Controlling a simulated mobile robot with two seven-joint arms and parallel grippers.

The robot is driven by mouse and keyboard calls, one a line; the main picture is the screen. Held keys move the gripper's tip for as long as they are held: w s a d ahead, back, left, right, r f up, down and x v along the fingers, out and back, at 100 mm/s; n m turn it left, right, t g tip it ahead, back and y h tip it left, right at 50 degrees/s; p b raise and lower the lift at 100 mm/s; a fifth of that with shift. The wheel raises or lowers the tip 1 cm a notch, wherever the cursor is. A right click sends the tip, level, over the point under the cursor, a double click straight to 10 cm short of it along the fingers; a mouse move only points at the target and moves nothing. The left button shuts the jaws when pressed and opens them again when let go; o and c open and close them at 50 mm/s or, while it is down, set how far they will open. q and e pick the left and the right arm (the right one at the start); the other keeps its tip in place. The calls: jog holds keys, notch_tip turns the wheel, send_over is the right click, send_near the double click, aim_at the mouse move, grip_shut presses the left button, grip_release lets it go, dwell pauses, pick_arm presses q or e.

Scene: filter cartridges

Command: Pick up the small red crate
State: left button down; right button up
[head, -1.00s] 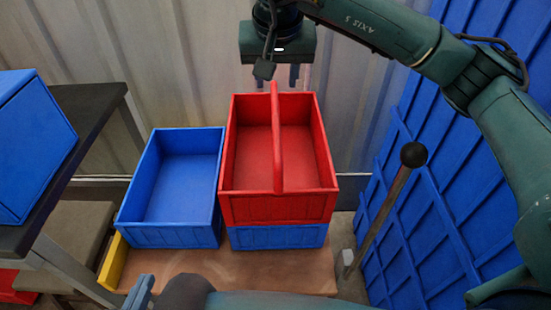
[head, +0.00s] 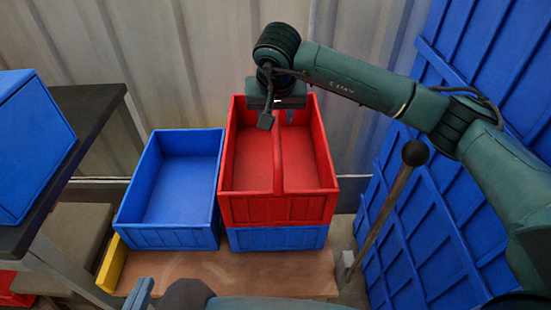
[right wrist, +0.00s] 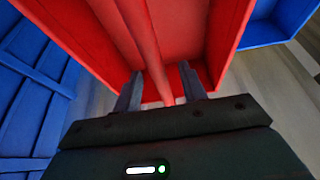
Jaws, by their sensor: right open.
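The small red crate (head: 258,208) is an open, empty box with a lengthwise bar handle (head: 278,160) over its middle. It sits upright on a blue crate (head: 277,238). My right gripper (head: 277,114) is above the crate's far end, its fingers mostly hidden in the head view. In the right wrist view the red crate (right wrist: 215,30) fills the top. The right gripper (right wrist: 160,70) is open there, with one finger on each side of the handle. My left gripper (head: 140,291) shows only partly at the bottom edge of the head view; its opening is unclear.
An empty blue crate (head: 146,236) stands close on the left, on the same brown board (head: 230,275). A dark table (head: 85,125) with a blue box (head: 35,140) is further left. A ball-topped lever (head: 385,210) and blue panel (head: 450,150) stand on the right.

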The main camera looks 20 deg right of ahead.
jog(key=shift+c, duration=0.2)
grip_shut()
jog(key=shift+r, duration=0.15)
dwell(1.0)
